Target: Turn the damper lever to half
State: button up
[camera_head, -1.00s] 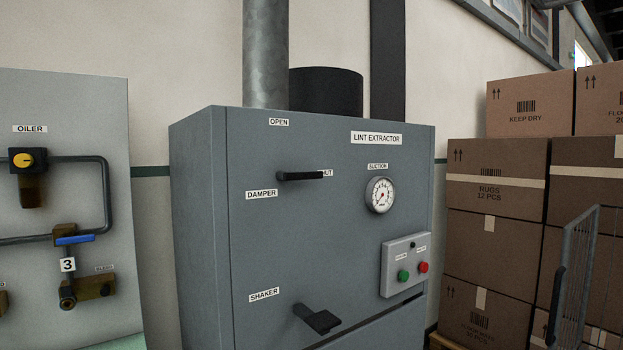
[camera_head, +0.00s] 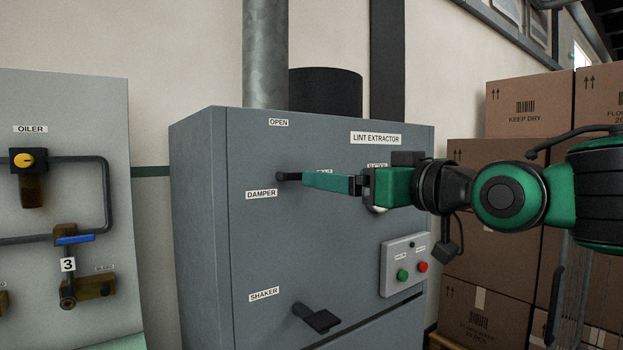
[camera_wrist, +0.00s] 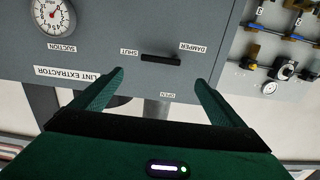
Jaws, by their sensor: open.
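The black damper lever (camera_head: 287,177) is on the grey lint extractor front, beside the DAMPER label (camera_head: 261,194). In the wrist view the whole lever (camera_wrist: 160,60) lies nearly level, its free end toward the SHUT label (camera_wrist: 129,53). The OPEN label (camera_head: 278,122) is above the pivot in the head view. My gripper (camera_head: 306,181) is in front of the lever and hides most of it there. In the wrist view my gripper's (camera_wrist: 158,78) two green fingers are spread apart and empty, with the lever ahead of the gap between them.
The suction gauge (camera_wrist: 53,16) is mostly hidden by my arm in the head view. Below are a button box (camera_head: 404,264) and the shaker lever (camera_head: 317,319). The oiler panel (camera_head: 60,110) stands left, stacked cartons (camera_head: 490,250) right.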

aim_at(300, 176)
jog(key=x, duration=1)
jog(key=shift+w+a, duration=0.25)
jog(key=c, duration=1.5)
jog(key=shift+a, duration=0.1)
